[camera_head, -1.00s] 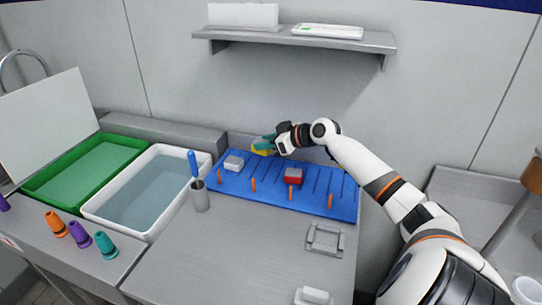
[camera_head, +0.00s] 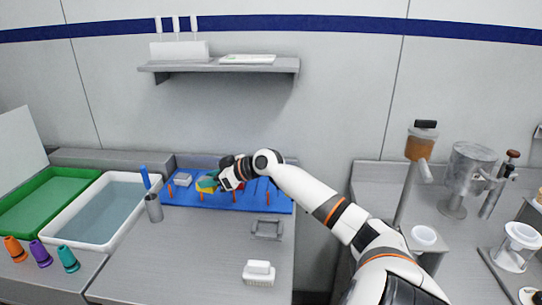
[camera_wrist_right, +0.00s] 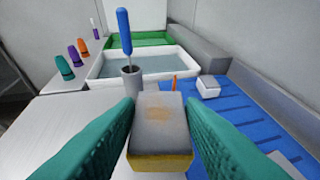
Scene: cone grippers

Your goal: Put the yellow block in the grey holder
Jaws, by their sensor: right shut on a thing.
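The yellow block (camera_head: 206,187) has a grey upper face and is held over the blue rack. In the right wrist view the yellow block (camera_wrist_right: 160,162) sits between the two teal fingers, its grey face with a faint orange stain toward the camera. My right gripper (camera_head: 208,182) is shut on it; its fingers (camera_wrist_right: 160,135) press on both sides. The grey holder (camera_head: 267,229), a small open frame, lies empty on the steel counter, right of and nearer than the gripper. My left gripper is not in view.
The blue rack (camera_head: 277,203) carries orange pegs, a white-grey block (camera_head: 183,179) and a partly hidden red block (camera_head: 228,184). A grey cup (camera_head: 153,208) with a blue-handled tool stands left. A white block (camera_head: 259,272) lies in front. The counter between is clear.

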